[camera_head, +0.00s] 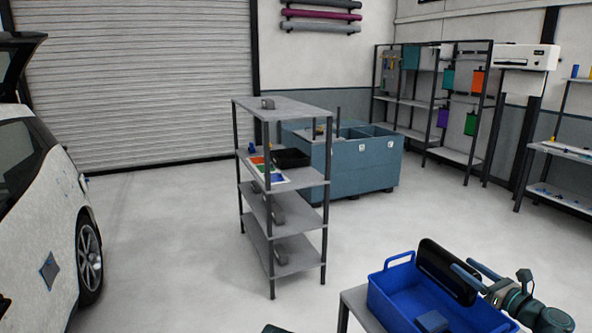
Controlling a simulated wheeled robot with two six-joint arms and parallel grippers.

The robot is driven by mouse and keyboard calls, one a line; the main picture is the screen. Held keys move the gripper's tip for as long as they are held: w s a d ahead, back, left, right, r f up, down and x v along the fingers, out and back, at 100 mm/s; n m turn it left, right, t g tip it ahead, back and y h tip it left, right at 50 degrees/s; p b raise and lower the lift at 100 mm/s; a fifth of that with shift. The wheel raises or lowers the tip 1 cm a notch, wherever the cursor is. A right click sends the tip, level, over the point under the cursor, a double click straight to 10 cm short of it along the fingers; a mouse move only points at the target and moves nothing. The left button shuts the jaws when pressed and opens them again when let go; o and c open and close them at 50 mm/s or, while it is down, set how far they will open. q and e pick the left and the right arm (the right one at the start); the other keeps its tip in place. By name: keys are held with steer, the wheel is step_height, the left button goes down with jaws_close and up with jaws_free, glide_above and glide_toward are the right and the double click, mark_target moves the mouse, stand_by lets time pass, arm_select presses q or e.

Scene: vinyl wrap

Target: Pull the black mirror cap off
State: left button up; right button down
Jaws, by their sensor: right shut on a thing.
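My right gripper (462,272) reaches in from the lower right, above a blue tote. It is shut on a black, rounded, elongated piece (434,258), which looks like the black mirror cap. The piece is tilted at the tote's back right side; I cannot tell whether it touches the rim. The fingers cover part of it.
The blue tote (376,289) rests on a grey stand (354,299) and has a grey item (433,321) inside. A grey shelf rack (283,106) stands mid-room, with blue bins (364,162) behind. A white car (40,215) is at left. Open floor lies between.

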step_height(320, 180, down, 4)
steer(key=b, duration=0.2)
steer(key=shift+r+b, duration=0.2)
steer(key=shift+b, duration=0.2)
steer(key=shift+c, duration=0.2)
jaws_free()
steer(key=v, duration=1.3)
steer(key=shift+s, duration=0.4)
steer(key=shift+d, duration=0.15)
steer(key=x, duration=1.4)
steer(key=shift+r, duration=0.1)
